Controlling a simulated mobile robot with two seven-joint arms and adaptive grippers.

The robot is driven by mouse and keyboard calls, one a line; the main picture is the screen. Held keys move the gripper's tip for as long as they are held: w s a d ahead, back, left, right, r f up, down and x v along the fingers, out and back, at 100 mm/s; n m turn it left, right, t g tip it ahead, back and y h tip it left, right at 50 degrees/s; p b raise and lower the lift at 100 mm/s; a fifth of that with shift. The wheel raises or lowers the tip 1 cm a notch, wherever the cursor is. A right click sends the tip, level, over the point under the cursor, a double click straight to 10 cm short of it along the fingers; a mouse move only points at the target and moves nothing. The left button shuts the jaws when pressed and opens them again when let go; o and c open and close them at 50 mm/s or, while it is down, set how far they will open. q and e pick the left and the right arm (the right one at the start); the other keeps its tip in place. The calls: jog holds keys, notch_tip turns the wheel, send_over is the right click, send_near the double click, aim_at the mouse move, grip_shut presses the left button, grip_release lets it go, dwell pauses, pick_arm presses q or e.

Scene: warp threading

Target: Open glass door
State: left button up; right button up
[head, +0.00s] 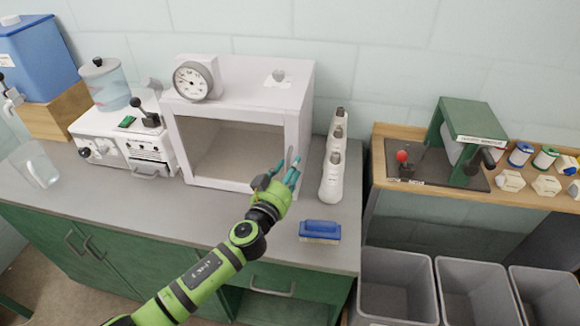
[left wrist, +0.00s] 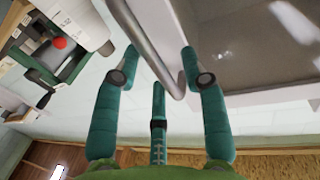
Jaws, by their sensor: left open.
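The glass door (head: 235,152) is the front of a white box cabinet (head: 300,90) on the grey counter. It has a white frame and looks closed, with an empty interior behind it. A grey bar handle (head: 289,158) stands at the door's right side. My left gripper (head: 287,170) is at the lower right of the door, by the handle. In the left wrist view my open left gripper (left wrist: 161,58) has the bar handle (left wrist: 160,55) running between its spread fingers. I cannot tell whether any finger touches it. My right gripper is not in view.
White bottles (head: 332,172) stand right of the cabinet, close to my gripper. A blue brush (head: 320,231) lies near the counter's front edge. A white machine (head: 120,135) stands to the left. A round gauge (head: 193,81) sits on top of the cabinet. Counter in front of the door is mostly clear.

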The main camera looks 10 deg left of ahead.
pick_arm(q)
jog(key=shift+w, duration=0.25)
grip_shut()
jog(key=shift+s, duration=0.15)
